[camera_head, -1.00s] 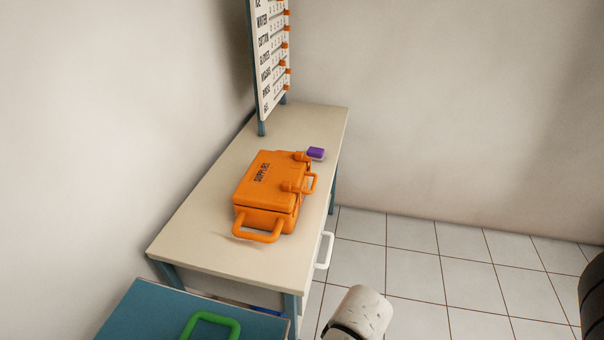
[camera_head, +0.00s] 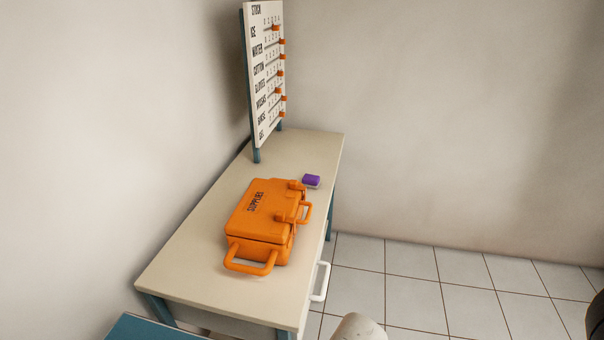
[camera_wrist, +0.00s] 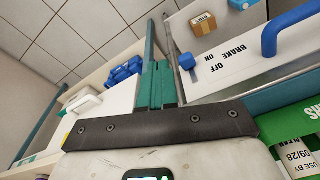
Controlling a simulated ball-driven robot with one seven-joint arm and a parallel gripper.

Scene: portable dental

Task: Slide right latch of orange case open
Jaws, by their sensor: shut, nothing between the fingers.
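The orange case (camera_head: 257,208), lettered on its lid, lies shut on the cream table, with a loop handle at its near end. Two orange latch-like blocks sit on its right edge, a nearer one (camera_head: 281,217) and a farther one (camera_head: 296,186), with a carry handle (camera_head: 306,212) between them. I cannot tell their slide position at this size. In the wrist view, my gripper (camera_wrist: 158,66) has its teal fingers together, with nothing between them. The case is not in the wrist view, and the gripper is well apart from it.
A purple-and-white block (camera_head: 312,180) lies behind the case. A slider board (camera_head: 265,75) stands at the table's (camera_head: 190,240) back. A white handle (camera_head: 320,281) sticks out from the table's right side. A brake panel (camera_wrist: 245,65) is close to my gripper.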

